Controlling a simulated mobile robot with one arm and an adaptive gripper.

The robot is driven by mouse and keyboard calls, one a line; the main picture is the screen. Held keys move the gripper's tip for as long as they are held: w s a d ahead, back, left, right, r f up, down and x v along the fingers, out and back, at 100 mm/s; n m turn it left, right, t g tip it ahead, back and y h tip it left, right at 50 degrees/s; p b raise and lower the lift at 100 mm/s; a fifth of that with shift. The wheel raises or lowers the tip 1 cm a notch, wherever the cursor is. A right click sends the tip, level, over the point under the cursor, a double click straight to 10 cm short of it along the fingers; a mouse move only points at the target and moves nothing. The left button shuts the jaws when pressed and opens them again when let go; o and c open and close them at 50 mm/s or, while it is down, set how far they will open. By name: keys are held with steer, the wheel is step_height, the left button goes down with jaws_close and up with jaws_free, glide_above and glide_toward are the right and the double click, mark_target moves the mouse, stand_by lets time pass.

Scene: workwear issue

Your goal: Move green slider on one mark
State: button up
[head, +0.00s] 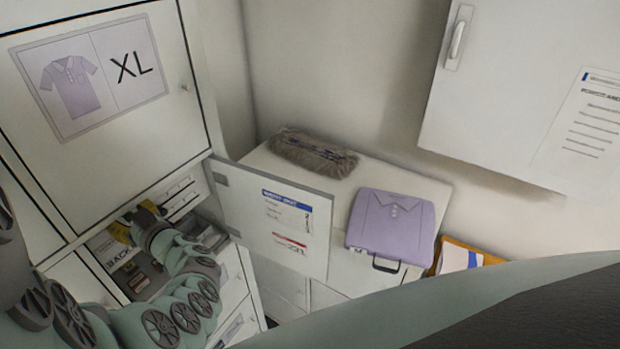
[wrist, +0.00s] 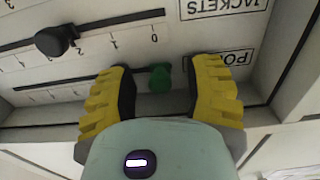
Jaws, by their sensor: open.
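The green slider (wrist: 160,79) is a small knob on the lower of two slotted scales in the wrist view. It sits near the right end of its slot, beside the label starting "PO". The numeral at its place is hidden. My gripper (wrist: 162,70) is open, with one yellow finger on each side of the green slider. A gap shows on both sides, so neither finger visibly touches it. In the head view, my gripper (head: 135,219) reaches into the open cabinet compartment, and the green slider cannot be made out there.
A black slider (wrist: 56,41) stands on the upper scale, left of the fingers. The open cabinet door (head: 275,222) stands right of my arm. A folded lilac shirt (head: 392,222) and a brown bundle (head: 312,152) lie on the white counter. The XL locker (head: 110,90) is above.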

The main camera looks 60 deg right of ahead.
jaws_close()
stand_by(0.4)
